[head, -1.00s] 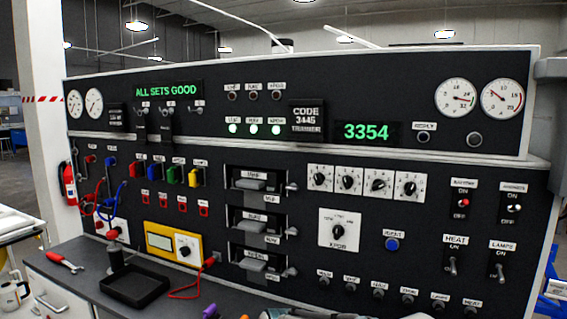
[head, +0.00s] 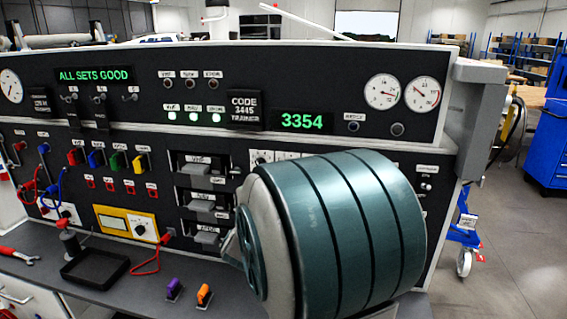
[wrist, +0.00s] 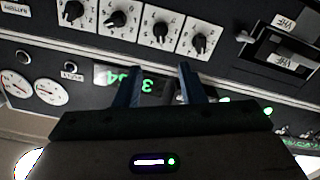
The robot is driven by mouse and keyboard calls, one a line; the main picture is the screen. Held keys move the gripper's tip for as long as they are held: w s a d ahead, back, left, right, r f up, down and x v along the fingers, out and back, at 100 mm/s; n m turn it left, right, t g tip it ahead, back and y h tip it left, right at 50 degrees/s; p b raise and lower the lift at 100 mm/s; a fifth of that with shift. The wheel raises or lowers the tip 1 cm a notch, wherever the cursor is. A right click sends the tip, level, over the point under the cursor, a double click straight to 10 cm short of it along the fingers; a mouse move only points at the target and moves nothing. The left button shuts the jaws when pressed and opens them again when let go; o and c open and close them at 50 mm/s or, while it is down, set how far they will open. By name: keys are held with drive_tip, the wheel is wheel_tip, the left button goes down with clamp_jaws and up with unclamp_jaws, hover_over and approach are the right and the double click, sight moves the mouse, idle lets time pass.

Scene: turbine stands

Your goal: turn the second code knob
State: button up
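The second code knob (wrist: 160,30), a black pointer knob on a white square plate, shows in the wrist view, which is turned nearly upside down. It is second from the right in the row of code knobs. My gripper (wrist: 162,82) is open and empty, its two blue fingers apart over the panel, below that knob in the picture. In the head view my arm hides most of the knob row, and my gripper is out of sight. A green display (head: 303,122) reads 3354. A plate (head: 245,110) reads CODE 3445 TRAINER.
The VHF drawer unit (wrist: 285,45) sits beside the knob row. A ledge runs between the knob row and the display. A black tray (head: 95,268), purple and orange pieces (head: 204,295) and a yellow meter (head: 126,222) are on or above the bench. Open floor lies at the right.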

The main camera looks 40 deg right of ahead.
drive_tip(key=p+x, duration=0.1)
drive_tip(key=x, duration=1.2)
drive_tip(key=shift+w, duration=0.15)
drive_tip(key=shift+f, duration=0.1)
drive_tip(key=shift+c, duration=0.3)
clamp_jaws()
